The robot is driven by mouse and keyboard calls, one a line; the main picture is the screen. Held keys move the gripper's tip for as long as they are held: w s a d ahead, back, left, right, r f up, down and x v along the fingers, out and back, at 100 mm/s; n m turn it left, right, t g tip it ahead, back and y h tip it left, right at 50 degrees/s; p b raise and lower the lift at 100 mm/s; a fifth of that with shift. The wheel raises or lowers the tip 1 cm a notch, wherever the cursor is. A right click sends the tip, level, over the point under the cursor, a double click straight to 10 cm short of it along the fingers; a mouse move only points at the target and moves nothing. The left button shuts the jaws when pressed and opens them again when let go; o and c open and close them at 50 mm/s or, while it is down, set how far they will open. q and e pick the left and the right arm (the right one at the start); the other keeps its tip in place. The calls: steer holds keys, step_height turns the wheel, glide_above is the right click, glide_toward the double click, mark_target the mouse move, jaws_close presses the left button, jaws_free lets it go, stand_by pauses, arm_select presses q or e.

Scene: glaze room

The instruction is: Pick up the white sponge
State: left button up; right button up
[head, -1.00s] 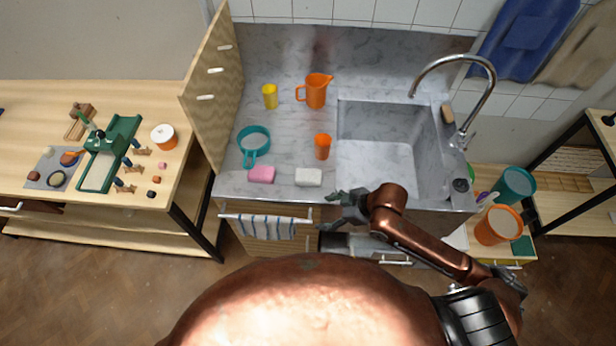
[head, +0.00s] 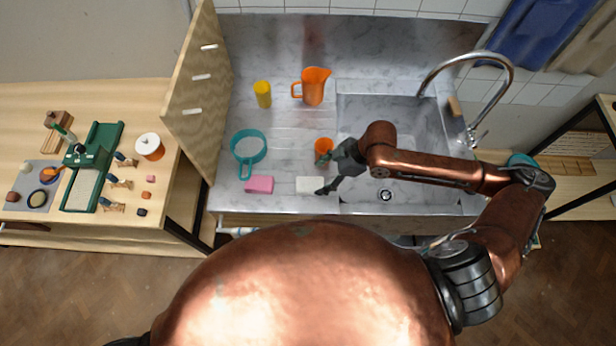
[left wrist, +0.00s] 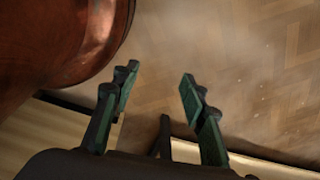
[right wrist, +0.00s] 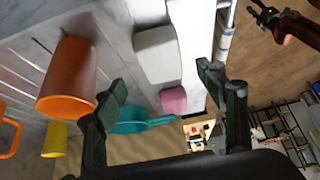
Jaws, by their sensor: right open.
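The white sponge (head: 309,184) lies on the marble counter near its front edge, right of a pink sponge (head: 260,184). My right gripper (head: 322,174) is open and empty, just right of the white sponge, its fingers apart. In the right wrist view the white sponge (right wrist: 157,54) lies ahead of the open right gripper (right wrist: 160,78), between the lines of its fingers and apart from them. My left gripper (left wrist: 160,72) shows in the left wrist view, open and empty above the floor.
An orange cup (head: 324,146) stands close behind the right gripper. A teal strainer (head: 247,147), a yellow cup (head: 263,95) and an orange jug (head: 313,87) stand on the counter. The sink (head: 415,120) and tap (head: 500,70) are at the right.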

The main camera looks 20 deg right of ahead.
mark_target(310, 184)
steer(key=x, duration=0.3)
steer(key=shift+s+a+f, duration=0.15)
steer(key=shift+a+f, duration=0.1)
steer(key=shift+f, duration=0.05)
steer(key=x, duration=0.2)
steer(key=shift+a+f, duration=0.25)
steer(key=shift+f, duration=0.05)
steer(key=c, duration=0.6)
arm_select(q)
steer(key=shift+s+a, duration=0.15)
steer(key=shift+s, duration=1)
arm_select(e)
steer(key=c, duration=0.4)
